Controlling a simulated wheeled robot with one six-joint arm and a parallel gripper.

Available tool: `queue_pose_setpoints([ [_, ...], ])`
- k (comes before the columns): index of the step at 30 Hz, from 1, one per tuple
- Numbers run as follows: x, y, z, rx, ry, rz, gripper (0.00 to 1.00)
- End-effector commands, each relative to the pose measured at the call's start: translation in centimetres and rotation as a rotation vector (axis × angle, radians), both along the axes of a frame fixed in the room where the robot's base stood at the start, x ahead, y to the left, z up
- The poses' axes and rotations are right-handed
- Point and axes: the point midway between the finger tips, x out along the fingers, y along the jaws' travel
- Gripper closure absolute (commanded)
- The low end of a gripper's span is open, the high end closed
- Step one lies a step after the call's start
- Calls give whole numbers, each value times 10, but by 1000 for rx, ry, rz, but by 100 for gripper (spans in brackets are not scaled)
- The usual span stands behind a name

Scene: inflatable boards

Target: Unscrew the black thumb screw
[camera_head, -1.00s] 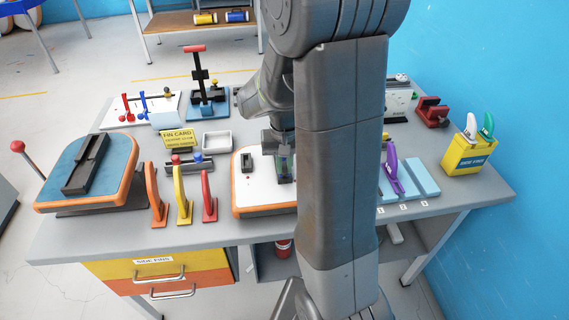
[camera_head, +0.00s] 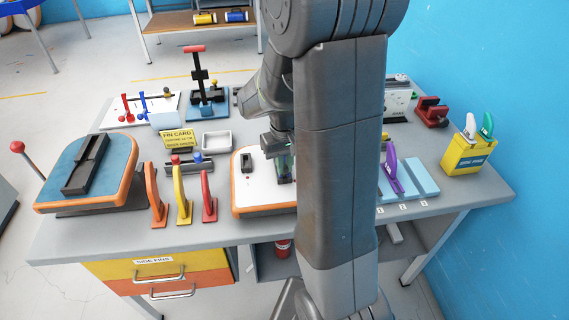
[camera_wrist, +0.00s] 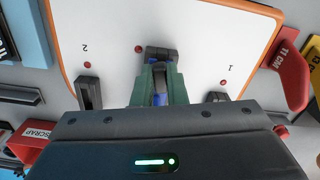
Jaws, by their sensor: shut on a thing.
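My gripper (camera_wrist: 160,76) points down at a white board with an orange rim (camera_wrist: 204,28). Its green fingers are shut on a small dark piece at the middle black fin box (camera_wrist: 159,50). The piece is mostly hidden between the fingers; its place fits the black thumb screw, but its shape is not clear. In the head view my gripper (camera_head: 285,172) is low over the board (camera_head: 241,190), partly behind my arm.
Two more black fin boxes, a left one (camera_wrist: 88,92) and a right one (camera_wrist: 215,97), flank my gripper. A red fin (camera_head: 209,197), a yellow fin (camera_head: 182,196) and an orange fin (camera_head: 154,194) stand left of the board. An empty white tray (camera_head: 216,141) lies behind.

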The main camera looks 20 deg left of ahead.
Motion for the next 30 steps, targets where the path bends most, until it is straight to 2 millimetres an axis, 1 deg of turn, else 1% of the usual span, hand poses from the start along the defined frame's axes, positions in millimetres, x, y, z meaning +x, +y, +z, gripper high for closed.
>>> queue_pose_setpoints([
  [2, 0, 0, 0, 0, 0, 26, 100],
  [9, 1, -1, 0, -1, 1, 242, 100],
  [11, 1, -1, 0, -1, 1, 276, 100],
  [23, 1, -1, 0, -1, 1, 326, 100],
  [30, 2, -1, 0, -1, 1, 541, 100],
])
